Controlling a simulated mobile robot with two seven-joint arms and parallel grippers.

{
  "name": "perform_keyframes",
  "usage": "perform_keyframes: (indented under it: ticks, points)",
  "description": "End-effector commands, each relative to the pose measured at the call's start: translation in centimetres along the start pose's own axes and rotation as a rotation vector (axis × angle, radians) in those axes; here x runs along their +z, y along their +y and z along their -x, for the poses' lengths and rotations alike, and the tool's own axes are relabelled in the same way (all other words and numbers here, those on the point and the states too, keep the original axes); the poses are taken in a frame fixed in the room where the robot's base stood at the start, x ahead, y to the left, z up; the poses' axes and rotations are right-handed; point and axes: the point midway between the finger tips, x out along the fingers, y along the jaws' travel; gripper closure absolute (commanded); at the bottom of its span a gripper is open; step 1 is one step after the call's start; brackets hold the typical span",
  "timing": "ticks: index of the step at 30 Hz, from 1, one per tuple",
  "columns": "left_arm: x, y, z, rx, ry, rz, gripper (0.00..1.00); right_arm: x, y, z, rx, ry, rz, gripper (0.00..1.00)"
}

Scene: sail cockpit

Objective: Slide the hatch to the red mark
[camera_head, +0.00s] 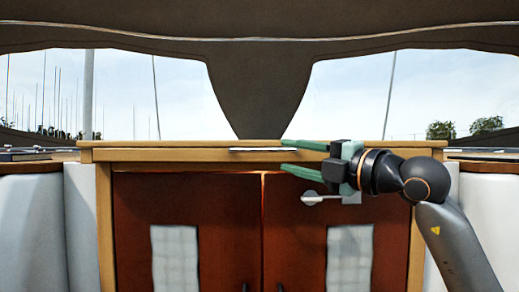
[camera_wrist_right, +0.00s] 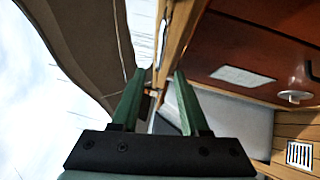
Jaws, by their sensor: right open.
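The wooden hatch top (camera_head: 190,155) spans the cockpit above two red-brown doors. A thin silver strip (camera_head: 262,149), perhaps the hatch's grip, lies along its front edge. My right gripper (camera_head: 284,156) comes in from the right, open, with one green finger above the wooden edge and one below it in the picture. Its tips overlap the strip's right end; I cannot tell whether they touch. In the right wrist view the green fingers (camera_wrist_right: 156,78) are apart, and the wooden edge (camera_wrist_right: 183,28) runs ahead of them. I cannot make out a red mark. My left gripper is not in view.
The red-brown doors (camera_head: 210,210) have pale panels, and a metal latch (camera_head: 325,199) sits just below my right gripper. White cockpit walls (camera_head: 35,220) flank the doors. A dark canopy (camera_head: 258,75) hangs above. The left part of the wooden top is clear.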

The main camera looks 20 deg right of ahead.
Motion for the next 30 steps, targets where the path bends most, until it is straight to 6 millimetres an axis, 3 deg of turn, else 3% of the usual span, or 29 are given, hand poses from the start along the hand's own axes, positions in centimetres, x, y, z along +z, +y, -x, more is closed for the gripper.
perform_keyframes:
  ticks: [6, 12, 18, 26, 30]
  points:
    - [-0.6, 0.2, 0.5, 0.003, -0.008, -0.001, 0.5, -0.1, 0.3, -4.8, -0.001, 0.003, -0.001, 0.55]
    - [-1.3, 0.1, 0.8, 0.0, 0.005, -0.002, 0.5, -0.1, 0.2, -7.8, -0.001, 0.002, 0.0, 0.55]
    - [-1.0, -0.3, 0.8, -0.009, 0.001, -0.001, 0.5, -0.1, 0.0, -9.1, 0.0, 0.002, 0.0, 0.55]
    - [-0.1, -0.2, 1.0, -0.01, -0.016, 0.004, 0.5, -0.1, 0.0, -9.2, 0.001, 0.002, 0.001, 0.55]
    - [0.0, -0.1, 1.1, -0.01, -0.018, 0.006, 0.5, -0.1, 0.0, -9.2, 0.0, 0.002, 0.001, 0.69]
